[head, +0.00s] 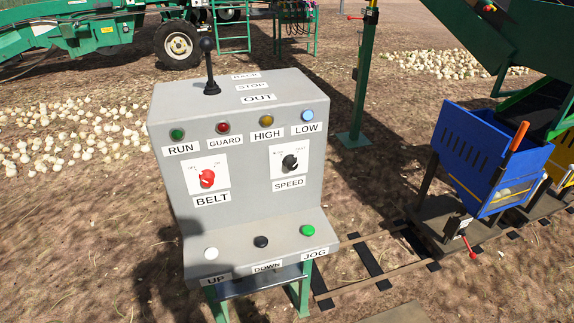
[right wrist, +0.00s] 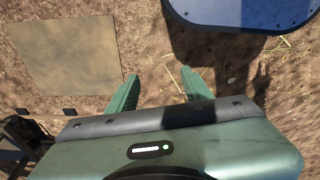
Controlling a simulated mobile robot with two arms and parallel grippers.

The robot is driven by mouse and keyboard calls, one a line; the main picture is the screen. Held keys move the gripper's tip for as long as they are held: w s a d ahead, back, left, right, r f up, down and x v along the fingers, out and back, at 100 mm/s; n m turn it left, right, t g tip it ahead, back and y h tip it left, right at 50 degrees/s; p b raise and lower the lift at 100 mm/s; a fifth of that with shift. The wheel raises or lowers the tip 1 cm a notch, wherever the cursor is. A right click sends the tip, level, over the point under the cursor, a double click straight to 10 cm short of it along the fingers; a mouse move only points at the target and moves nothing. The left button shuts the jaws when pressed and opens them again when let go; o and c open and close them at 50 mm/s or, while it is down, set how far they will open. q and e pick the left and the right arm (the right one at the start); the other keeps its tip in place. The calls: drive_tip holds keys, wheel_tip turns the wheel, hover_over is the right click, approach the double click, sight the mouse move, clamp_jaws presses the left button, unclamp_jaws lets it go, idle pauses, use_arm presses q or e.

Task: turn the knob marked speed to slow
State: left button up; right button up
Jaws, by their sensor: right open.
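The black speed knob (head: 290,162) sits on a white plate on the sloped front of the grey control console (head: 240,128), above the label SPEED (head: 289,183). Small words stand at the plate's upper left and upper right, too small to read surely. The knob's pointer direction is hard to make out. My right gripper (right wrist: 161,76) shows only in the right wrist view. Its two green fingers are apart with nothing between them, over bare ground. The knob is not in that view. My left gripper is in neither view.
A red belt knob (head: 207,179) is left of the speed knob. A black lever (head: 209,70) rises from the console top. Push buttons, one green (head: 308,230), line the lower ledge. A blue cart (head: 486,160) stands on rails at right. A tan plate (right wrist: 63,60) lies on the ground.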

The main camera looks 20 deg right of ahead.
sight(293, 168)
drive_tip(key=w+r+t+p, duration=0.15)
drive_tip(key=w+r, duration=0.35)
drive_tip(key=r, duration=0.5)
drive_tip(key=w+r+m+t+h+p, duration=0.15)
drive_tip(key=w+r, duration=0.25)
drive_tip(key=r, duration=0.5)
drive_tip(key=w+r+t+y+p, duration=0.15)
drive_tip(key=w+r, duration=0.35)
drive_tip(key=r, duration=0.5)
drive_tip(key=w+d+r+m+t+h+p, duration=0.25)
drive_tip(key=w+r+t, duration=0.35)
drive_tip(key=w+r, duration=0.8)
drive_tip(key=w+a+r+t+y, duration=0.1)
drive_tip(key=w+r, duration=0.1)
drive_tip(key=w, duration=0.4)
drive_tip(key=w+a+r+n+t+y, duration=0.1)
drive_tip(key=w+r+t, duration=0.1)
drive_tip(key=w, duration=0.4)
drive_tip(key=w+a+r+n+t+y, duration=0.1)
drive_tip(key=w+a+r+t, duration=0.1)
drive_tip(key=w+r, duration=0.2)
drive_tip(key=shift+w+r+t, duration=0.2)
drive_tip(key=shift+w+t, duration=0.05)
drive_tip(key=shift+w, duration=1.2)
drive_tip(key=shift+c, duration=0.3)
clamp_jaws()
